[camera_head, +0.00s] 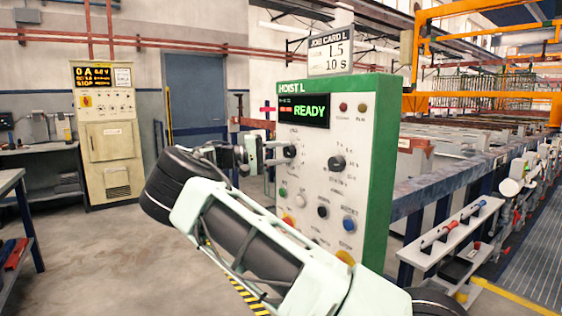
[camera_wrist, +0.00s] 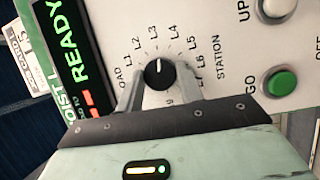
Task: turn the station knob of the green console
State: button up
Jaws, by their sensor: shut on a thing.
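The green console (camera_head: 376,170), labelled HOIST L, stands in the middle of the head view with a white front panel. Its station knob (camera_wrist: 159,74) is black and round, with a white pointer line and a ring of marks from LOAD through the L numbers. The line points up in the wrist view, about between L3 and L4. The knob also shows in the head view (camera_head: 290,151). My gripper (camera_wrist: 161,86) is shut on the knob, one finger on each side. In the head view my gripper (camera_head: 272,153) meets the panel from the left.
A green GO button (camera_wrist: 281,84) and an UP button (camera_wrist: 273,10) sit beside the knob. A second black knob (camera_head: 337,162) is to its right. The screen (camera_head: 304,111) reads READY. A job card (camera_head: 331,55) tops the console. A beige cabinet (camera_head: 110,140) stands back left.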

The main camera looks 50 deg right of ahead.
jog(key=m+t+y+b, duration=0.1)
jog(key=m+b, duration=0.1)
jog(key=m, duration=0.2)
jog(key=shift+r+m+t+y+b, duration=0.15)
jog(key=shift+m+t+y+b, duration=0.35)
jog(key=shift+m+t+b, duration=0.9)
jog(key=shift+m+g, duration=0.3)
jog(key=shift+m, duration=0.2)
jog(key=shift+s, duration=0.1)
jog(key=o, duration=1)
jog(key=shift+r, duration=0.1)
jog(key=shift+p+v, duration=1.75)
jog(key=shift+v, duration=7)
